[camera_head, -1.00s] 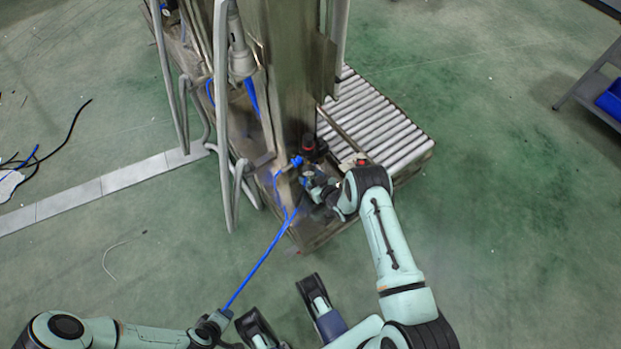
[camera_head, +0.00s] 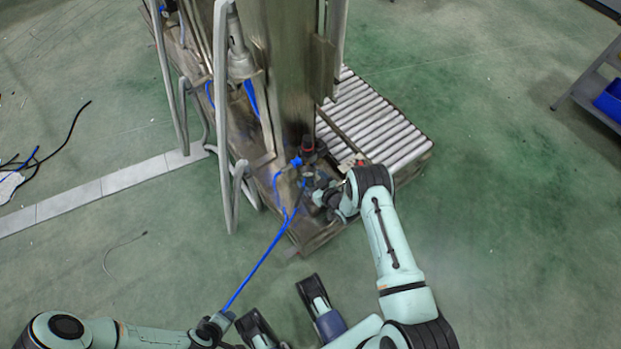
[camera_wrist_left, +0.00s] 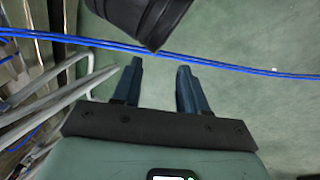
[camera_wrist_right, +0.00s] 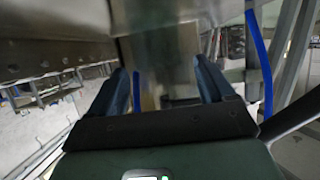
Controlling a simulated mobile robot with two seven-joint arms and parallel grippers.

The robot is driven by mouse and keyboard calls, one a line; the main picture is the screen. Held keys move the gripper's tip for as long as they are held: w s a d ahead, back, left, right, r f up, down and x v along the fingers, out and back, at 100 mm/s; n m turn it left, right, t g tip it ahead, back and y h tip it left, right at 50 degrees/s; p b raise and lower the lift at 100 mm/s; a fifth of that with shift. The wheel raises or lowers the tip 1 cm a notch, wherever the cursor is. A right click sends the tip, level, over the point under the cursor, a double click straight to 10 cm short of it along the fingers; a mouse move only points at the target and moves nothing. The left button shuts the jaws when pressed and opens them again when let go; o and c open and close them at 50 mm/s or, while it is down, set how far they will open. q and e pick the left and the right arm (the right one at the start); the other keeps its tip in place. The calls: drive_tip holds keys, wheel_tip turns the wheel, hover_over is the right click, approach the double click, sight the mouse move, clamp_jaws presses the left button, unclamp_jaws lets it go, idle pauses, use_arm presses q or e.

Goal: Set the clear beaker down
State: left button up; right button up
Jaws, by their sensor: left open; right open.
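I cannot make out a clear beaker in any view. My left gripper (camera_wrist_left: 160,66) is open, its two dark blue fingers apart with only green floor showing between the tips. In the head view it is low, near the bottom edge (camera_head: 222,320). My right gripper (camera_wrist_right: 160,68) is open, with a metal column face beyond its fingers and nothing visibly held. In the head view it is beside the base of the machine (camera_head: 322,192), partly hidden by my wrist.
A tall metal machine (camera_head: 285,80) stands at the centre, with a roller conveyor (camera_head: 375,120) on its right. A blue hose (camera_head: 258,264) runs from its base towards my left gripper. A grey shelf with a blue bin (camera_head: 611,100) is at far right. Floor at right is open.

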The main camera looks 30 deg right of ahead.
use_arm(q)
drive_tip(key=s+d+r+g+p, duration=0.1)
drive_tip(key=s+d+r+p, duration=0.1)
drive_tip(key=s, duration=0.3)
drive_tip(key=shift+d+r+g+h+p, duration=0.3)
drive_tip(key=shift+r+g+h+p, duration=0.15)
drive_tip(key=shift+r, duration=0.45)
use_arm(e)
drive_tip(key=a+v, duration=0.1)
drive_tip(key=v, duration=0.9)
drive_tip(key=shift+s+d, duration=0.3)
drive_tip(key=shift+d, duration=0.2)
drive_tip(key=shift+r, duration=0.1)
